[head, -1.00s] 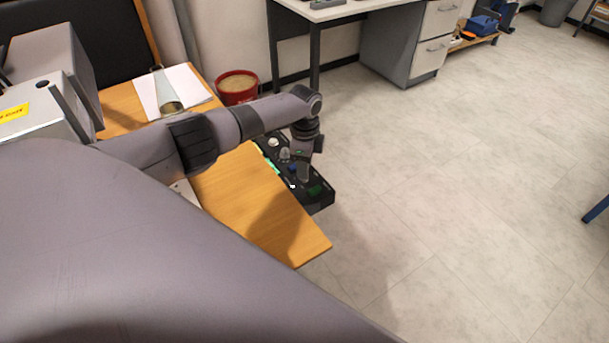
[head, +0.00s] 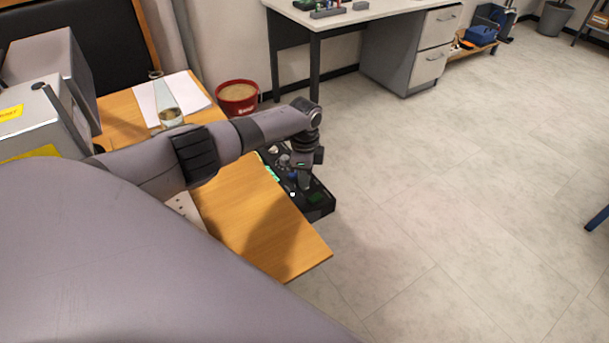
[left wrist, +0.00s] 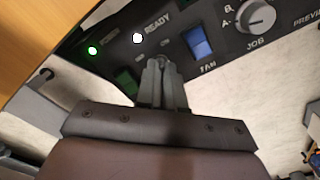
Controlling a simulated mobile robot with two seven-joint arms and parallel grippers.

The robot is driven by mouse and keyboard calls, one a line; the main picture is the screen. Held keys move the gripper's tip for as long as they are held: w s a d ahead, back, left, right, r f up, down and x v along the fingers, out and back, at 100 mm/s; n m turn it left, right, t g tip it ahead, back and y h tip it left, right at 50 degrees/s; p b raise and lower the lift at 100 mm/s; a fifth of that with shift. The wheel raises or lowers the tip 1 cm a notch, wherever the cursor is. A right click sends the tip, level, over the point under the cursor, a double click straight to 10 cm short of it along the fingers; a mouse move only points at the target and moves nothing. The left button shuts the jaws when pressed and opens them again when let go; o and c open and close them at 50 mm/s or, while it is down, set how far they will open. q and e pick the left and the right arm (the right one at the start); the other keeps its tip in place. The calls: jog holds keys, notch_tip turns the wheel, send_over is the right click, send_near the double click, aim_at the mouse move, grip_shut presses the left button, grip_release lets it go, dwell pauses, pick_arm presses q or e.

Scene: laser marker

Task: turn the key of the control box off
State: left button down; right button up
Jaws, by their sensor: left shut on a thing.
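The control box (head: 320,204) is a black panel at the right edge of the wooden table, also seen in the left wrist view (left wrist: 222,46). It carries a lit green lamp, a lit white lamp by the word READY, a green switch, a blue FAN switch and a grey JOB knob. My left gripper (left wrist: 160,66) points at the panel just below the READY label, between the green and blue switches. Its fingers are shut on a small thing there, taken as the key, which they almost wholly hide. In the head view my left gripper (head: 303,184) is over the box.
A glass flask (head: 166,105) stands on white paper on the table. A red bucket (head: 238,104) is behind the table. A grey machine (head: 45,115) stands at the left. A desk with drawers (head: 425,60) is at the back.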

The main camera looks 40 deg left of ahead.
pick_arm(q)
jog(key=n+p, duration=0.1)
jog(key=n, duration=0.3)
jog(key=n+p, duration=0.1)
jog(key=n, duration=0.3)
jog(key=shift+n, duration=0.4)
jog(key=n+p, duration=0.1)
jog(key=n, duration=0.3)
jog(key=shift+d+n, duration=0.1)
jog(key=shift+n, duration=0.2)
jog(key=n, duration=0.4)
jog(key=shift+p, duration=0.4)
jog(key=shift+n, duration=0.3)
jog(key=c, duration=1.3)
grip_release()
jog(key=shift+o, duration=0.2)
